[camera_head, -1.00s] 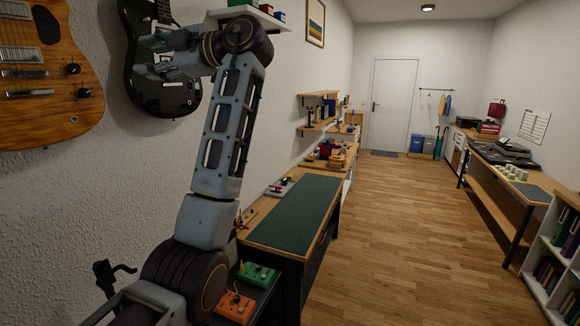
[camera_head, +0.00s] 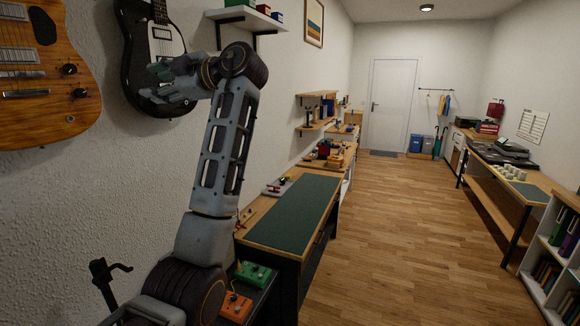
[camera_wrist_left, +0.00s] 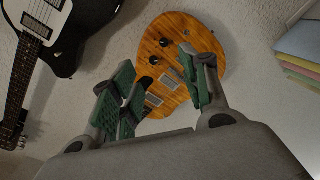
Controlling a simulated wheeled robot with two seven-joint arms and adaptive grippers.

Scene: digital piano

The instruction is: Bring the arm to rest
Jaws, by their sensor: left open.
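My left arm (camera_head: 228,130) rises from the bottom of the head view and bends at the top toward the left wall. My left gripper (camera_head: 150,83) is in front of the black guitar's lower body in that view, and I cannot tell the distance between them. In the left wrist view the gripper (camera_wrist_left: 165,92) is open, with its green-padded fingers apart and nothing visible between them except the orange guitar (camera_wrist_left: 172,52) behind. The right gripper is not in view.
The orange wooden guitar (camera_head: 48,103) and black guitar (camera_head: 140,40) hang on the left wall. A white shelf (camera_head: 243,14) is above the arm. A green-topped workbench (camera_head: 290,212) and pedals (camera_head: 236,305) are to the right. The wooden floor (camera_head: 400,230) is clear.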

